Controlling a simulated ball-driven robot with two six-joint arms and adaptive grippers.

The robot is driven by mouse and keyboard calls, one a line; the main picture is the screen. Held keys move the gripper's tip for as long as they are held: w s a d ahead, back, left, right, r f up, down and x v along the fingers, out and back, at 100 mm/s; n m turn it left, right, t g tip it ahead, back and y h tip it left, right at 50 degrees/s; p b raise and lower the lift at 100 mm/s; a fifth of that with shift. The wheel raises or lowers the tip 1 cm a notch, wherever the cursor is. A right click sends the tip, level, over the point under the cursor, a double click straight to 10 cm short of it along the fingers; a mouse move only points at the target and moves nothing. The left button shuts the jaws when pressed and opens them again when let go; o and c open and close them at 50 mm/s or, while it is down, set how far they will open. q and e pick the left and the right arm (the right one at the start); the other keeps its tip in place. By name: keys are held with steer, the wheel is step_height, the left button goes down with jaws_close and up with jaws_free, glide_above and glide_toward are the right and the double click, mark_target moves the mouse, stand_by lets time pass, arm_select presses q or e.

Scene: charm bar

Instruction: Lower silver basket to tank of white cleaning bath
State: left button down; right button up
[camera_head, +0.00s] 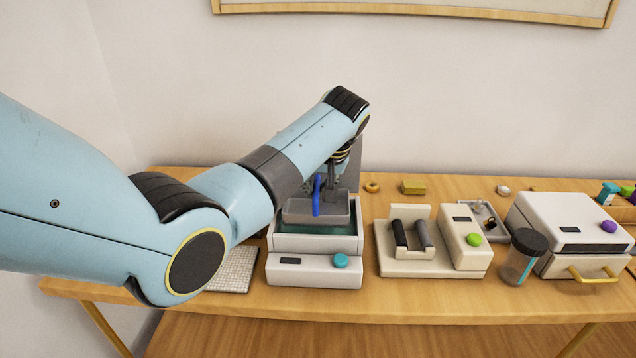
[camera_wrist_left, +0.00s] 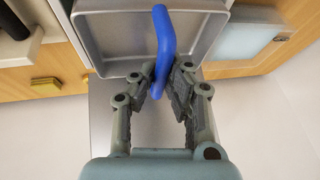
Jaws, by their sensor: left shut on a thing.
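The silver basket (camera_head: 300,208) is a grey open tray with a blue handle (camera_head: 317,195). In the head view it sits over the opening of the white cleaning bath (camera_head: 285,243), with teal liquid (camera_head: 318,230) showing below its front edge. I cannot tell how deep it is in the tank. My left gripper (camera_head: 330,178) is above the basket, shut on the blue handle. In the left wrist view the left gripper (camera_wrist_left: 172,85) has its fingers around the handle (camera_wrist_left: 164,42), and the basket (camera_wrist_left: 117,38) looks empty. My right gripper is not in view.
Right of the bath stand a white device with dark rollers (camera_head: 412,236), a dark-lidded jar (camera_head: 522,255) and a white box with a yellow handle (camera_head: 570,225). A pale textured mat (camera_head: 233,270) lies left of the bath. A yellow block (camera_head: 413,187) lies behind.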

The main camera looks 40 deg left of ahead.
arm_select(q)
steer(key=shift+f, duration=0.1)
steer(key=shift+f+b, duration=1.3)
steer(key=shift+f, duration=0.9)
steer(key=shift+f+b, duration=1)
steer(key=shift+f, duration=0.95)
steer(key=shift+f+b, duration=0.2)
steer(key=shift+b, duration=0.15)
